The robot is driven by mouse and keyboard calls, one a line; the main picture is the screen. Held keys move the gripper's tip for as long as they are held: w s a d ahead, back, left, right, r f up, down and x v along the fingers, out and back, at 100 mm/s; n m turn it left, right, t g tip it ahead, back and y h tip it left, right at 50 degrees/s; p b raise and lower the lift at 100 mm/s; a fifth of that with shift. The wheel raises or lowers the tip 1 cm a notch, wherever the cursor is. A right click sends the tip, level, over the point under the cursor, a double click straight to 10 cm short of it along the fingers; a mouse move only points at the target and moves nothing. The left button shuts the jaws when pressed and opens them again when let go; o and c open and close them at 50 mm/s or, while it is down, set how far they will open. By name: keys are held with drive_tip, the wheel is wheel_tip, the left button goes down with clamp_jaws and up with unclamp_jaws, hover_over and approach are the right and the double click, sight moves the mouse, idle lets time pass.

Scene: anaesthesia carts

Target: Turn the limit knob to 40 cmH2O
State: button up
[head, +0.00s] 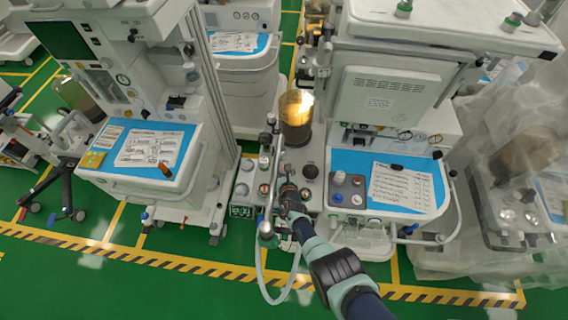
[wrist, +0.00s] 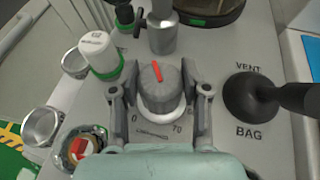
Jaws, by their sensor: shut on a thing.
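The limit knob (wrist: 158,88) is a grey ribbed knob with a red pointer line on top, in the middle of the wrist view. It stands on a white ring with a scale marked 0 at lower left and 70 at lower right. The red line points up and slightly left, near the middle of the scale's arc. My gripper (wrist: 160,95) has one finger on each side of the knob and is shut on it. In the head view my gripper (head: 289,190) reaches down to the middle cart's panel; the knob is hidden there.
A black lever (wrist: 252,97) marked VENT and BAG stands close to the right finger. A white cap with a green ring (wrist: 100,56) and a red-topped knob (wrist: 82,150) stand at left. In the head view, a pale pole (head: 269,205) rises just left of my gripper.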

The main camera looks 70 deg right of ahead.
drive_tip(key=shift+w+r+m+g, duration=0.1)
drive_tip(key=shift+r+m+g, duration=0.1)
drive_tip(key=shift+m+g, duration=0.2)
drive_tip(key=o, duration=1.2)
drive_tip(key=shift+a+f, duration=0.1)
drive_tip(key=shift+f, duration=0.05)
drive_tip(key=shift+c, duration=0.2)
drive_tip(key=shift+s, duration=0.2)
drive_tip(key=shift+s+a+h, duration=0.1)
drive_tip(key=shift+a+h, duration=0.1)
drive_tip(key=shift+h, duration=0.1)
drive_tip(key=shift+s+a+r, duration=0.25)
drive_tip(key=shift+a+r, duration=0.1)
drive_tip(key=shift+a, duration=0.25)
drive_tip(key=s+a, duration=0.6)
drive_tip(key=a, duration=0.5)
drive_tip(key=shift+a+r, duration=0.2)
drive_tip(key=shift+r, duration=0.05)
